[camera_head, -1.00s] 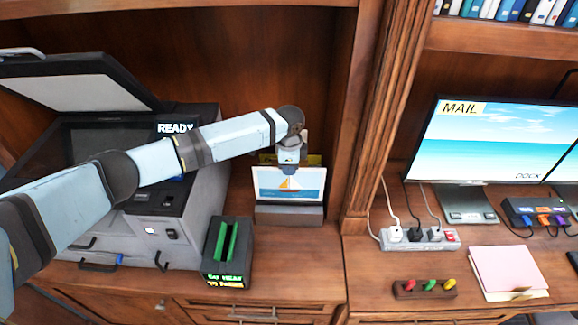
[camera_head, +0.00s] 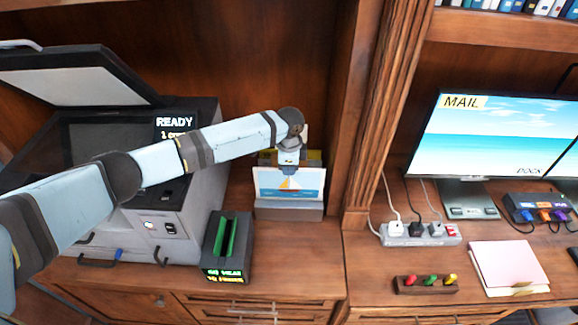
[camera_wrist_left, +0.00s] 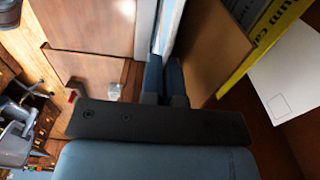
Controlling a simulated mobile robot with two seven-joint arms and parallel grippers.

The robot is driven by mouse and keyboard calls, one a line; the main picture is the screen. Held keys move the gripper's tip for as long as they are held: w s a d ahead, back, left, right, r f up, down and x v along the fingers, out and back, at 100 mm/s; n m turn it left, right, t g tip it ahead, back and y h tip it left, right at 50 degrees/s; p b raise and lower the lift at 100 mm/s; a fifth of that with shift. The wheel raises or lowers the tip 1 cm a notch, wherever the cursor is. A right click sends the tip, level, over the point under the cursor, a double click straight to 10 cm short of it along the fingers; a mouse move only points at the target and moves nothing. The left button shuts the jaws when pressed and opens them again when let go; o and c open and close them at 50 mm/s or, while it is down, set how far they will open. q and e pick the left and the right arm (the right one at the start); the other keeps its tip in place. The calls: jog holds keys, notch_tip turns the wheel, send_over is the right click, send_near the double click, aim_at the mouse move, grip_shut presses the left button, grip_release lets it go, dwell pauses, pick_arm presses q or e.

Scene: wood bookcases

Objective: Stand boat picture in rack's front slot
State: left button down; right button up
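The boat picture (camera_head: 275,181), a white-edged card with a sailboat on blue, stands nearly upright at the grey rack (camera_head: 289,212). Its lower edge meets the rack's front lip; how deep it sits in the slot is hidden. My left gripper (camera_head: 289,168) is above and at the picture's top edge, fingers pointing down. In the left wrist view its blue fingers (camera_wrist_left: 167,78) are close together on the picture's thin pale edge (camera_wrist_left: 168,28). A yellow book or folder (camera_wrist_left: 262,38) stands behind the picture. My right gripper is in no view.
A grey printer (camera_head: 190,220) with its lid raised stands left. A black box with a green slot (camera_head: 228,245) stands left of the rack. The bookcase post (camera_head: 375,120) rises close on the right. Counter in front of the rack is clear.

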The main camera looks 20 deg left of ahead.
aim_at(289, 185)
pick_arm(q)
jog(key=shift+f+b, duration=0.6)
jog(key=shift+f, duration=0.85)
jog(key=shift+r, duration=0.15)
jog(key=shift+r+p, duration=2.55)
jog(key=shift+p, duration=1.05)
jog(key=shift+f+b, duration=1.4)
jog(key=shift+f, duration=1.25)
jog(key=c, duration=1.3)
grip_release()
